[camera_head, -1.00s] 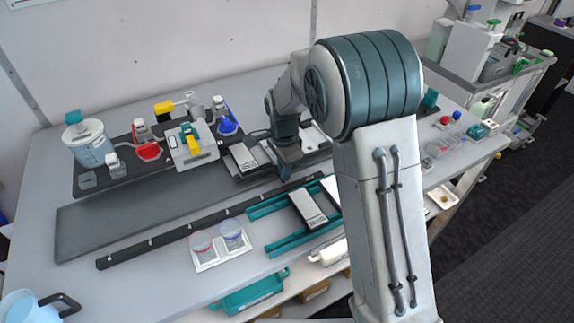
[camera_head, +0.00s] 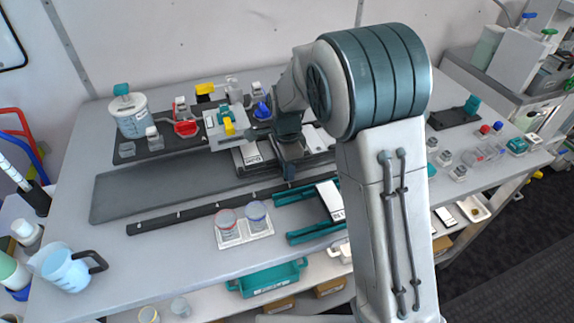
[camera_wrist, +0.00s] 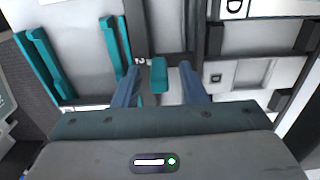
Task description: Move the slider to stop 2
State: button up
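The teal slider knob (camera_wrist: 159,75) shows in the wrist view over a dark rail. The knob is not distinguishable there, and my arm covers part of that area.
Teal rails (camera_head: 305,199) with a white plate lie right of the rail. A tray with two cups (camera_head: 243,235) sits in front. A jug (camera_head: 68,268) is at the near left. A wide grey plate (camera_head: 160,187) lies bare behind the rail.

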notch_tip(320, 180, up, 14)
jog(key=b, duration=0.1)
dwell(0.5)
jog(key=shift+f, duration=0.1)
jog(key=s+d+f+n+t, duration=0.1)
jog(key=s+d+n, duration=0.6)
jog(key=s, duration=0.4)
jog(key=s+d+n+t, duration=0.2)
jog(key=s+d+n, duration=0.5)
jog(key=s, duration=0.5)
jog(key=shift+d+f, duration=0.35)
jog(key=shift+d, duration=0.7)
